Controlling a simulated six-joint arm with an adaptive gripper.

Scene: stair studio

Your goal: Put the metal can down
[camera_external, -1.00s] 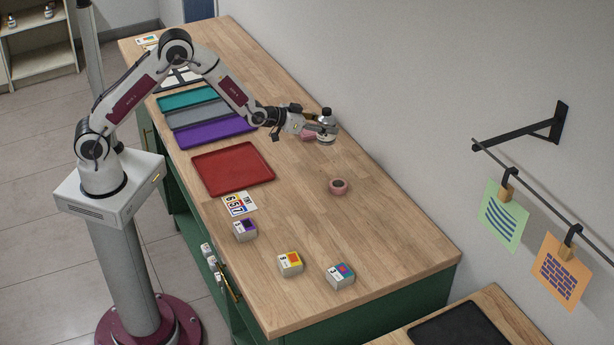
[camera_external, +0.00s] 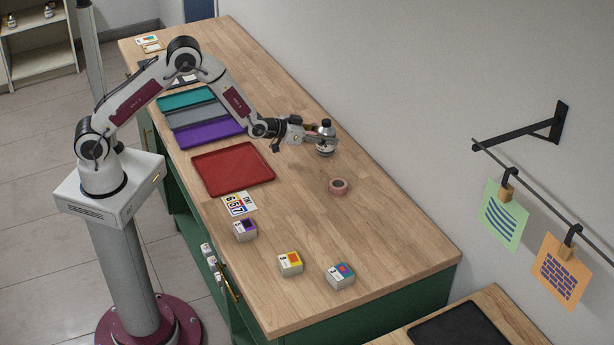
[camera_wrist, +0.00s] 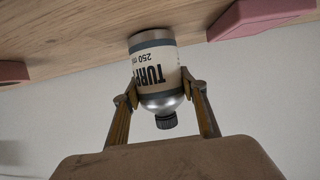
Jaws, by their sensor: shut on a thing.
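The metal can (camera_wrist: 158,72) is silver with a black cap and a cream label reading "TURP" and "250 ml". It appears cap-down in the wrist view, with its base toward the wooden worktop. It also shows in the external view (camera_external: 325,149), upright, toward the wall side of the bench. My gripper (camera_wrist: 160,95) is shut on the can, one finger on each side near its shoulder. In the external view my gripper (camera_external: 321,141) reaches in from the left. I cannot tell whether the can's base touches the wood.
A pink tape roll (camera_external: 339,187) lies nearer the camera on the worktop (camera_external: 300,215). In the wrist view, a pink block (camera_wrist: 262,14) and another pink thing (camera_wrist: 13,71) flank the can. A red tray (camera_external: 233,168) is left. Several small boxes stand at the front.

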